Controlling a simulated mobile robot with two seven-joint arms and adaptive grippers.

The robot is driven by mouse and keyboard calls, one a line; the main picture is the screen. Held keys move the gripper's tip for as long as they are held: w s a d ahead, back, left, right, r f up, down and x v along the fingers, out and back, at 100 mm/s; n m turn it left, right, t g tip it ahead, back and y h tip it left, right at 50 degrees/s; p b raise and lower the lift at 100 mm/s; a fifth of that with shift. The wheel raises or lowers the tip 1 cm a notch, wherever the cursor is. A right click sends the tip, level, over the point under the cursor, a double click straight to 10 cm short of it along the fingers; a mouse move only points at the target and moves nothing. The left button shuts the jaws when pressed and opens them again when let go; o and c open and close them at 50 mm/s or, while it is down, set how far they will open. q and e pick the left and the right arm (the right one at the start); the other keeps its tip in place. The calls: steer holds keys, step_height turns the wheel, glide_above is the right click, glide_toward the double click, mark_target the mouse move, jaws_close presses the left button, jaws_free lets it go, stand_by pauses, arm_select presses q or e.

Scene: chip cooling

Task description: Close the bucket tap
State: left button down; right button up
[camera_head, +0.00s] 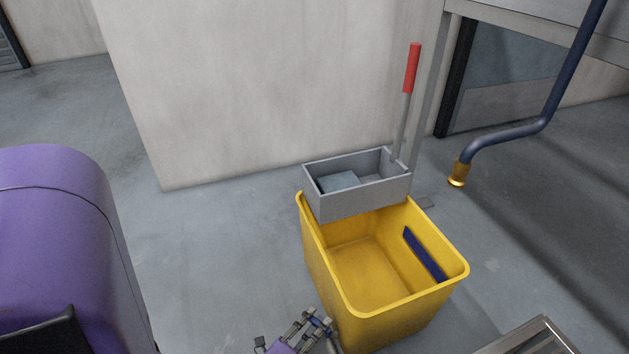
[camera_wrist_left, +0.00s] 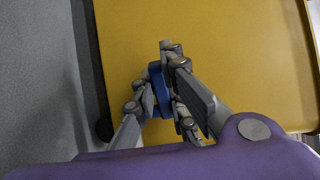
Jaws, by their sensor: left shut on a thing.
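The yellow bucket (camera_head: 362,262) stands on the grey floor; its yellow side fills much of the left wrist view (camera_wrist_left: 250,60). A small blue tap (camera_wrist_left: 156,75) shows against that side, between the fingers of my left gripper (camera_wrist_left: 160,88). The gripper is shut on it, and the fingers hide part of the tap. In the head view my left gripper (camera_head: 318,322) is at the bottom edge, beside the bucket's lower left side. The tap's exact angle is hard to tell. My right gripper is not in view.
A grey wringer box (camera_head: 357,205) with a red-handled lever (camera_head: 411,68) sits on the bucket's back rim. A blue pipe (camera_head: 510,133) with a brass end hangs at the right. A pale wall (camera_head: 250,90) stands behind. Floor left of the bucket is clear.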

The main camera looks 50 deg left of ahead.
arm_select(q)
steer(key=m+h, duration=0.1)
steer(key=h, duration=0.1)
steer(key=w+m+h, duration=0.1)
steer(key=m+h, duration=0.1)
steer(key=h, duration=0.1)
steer(key=shift+w+a, duration=0.1)
steer(key=shift+w+m+h, duration=0.15)
steer(key=shift+m+h, duration=0.35)
steer(key=shift+h, duration=0.2)
steer(key=shift+w+m+h, duration=0.15)
steer(key=shift+m+h, duration=0.35)
steer(key=shift+h, duration=0.2)
steer(key=c, duration=1.8)
jaws_free()
steer(key=shift+s, duration=0.1)
steer(key=v, duration=1.1)
steer(key=shift+s+r, duration=0.2)
steer(key=shift+s, duration=0.2)
steer(key=shift+a, duration=0.1)
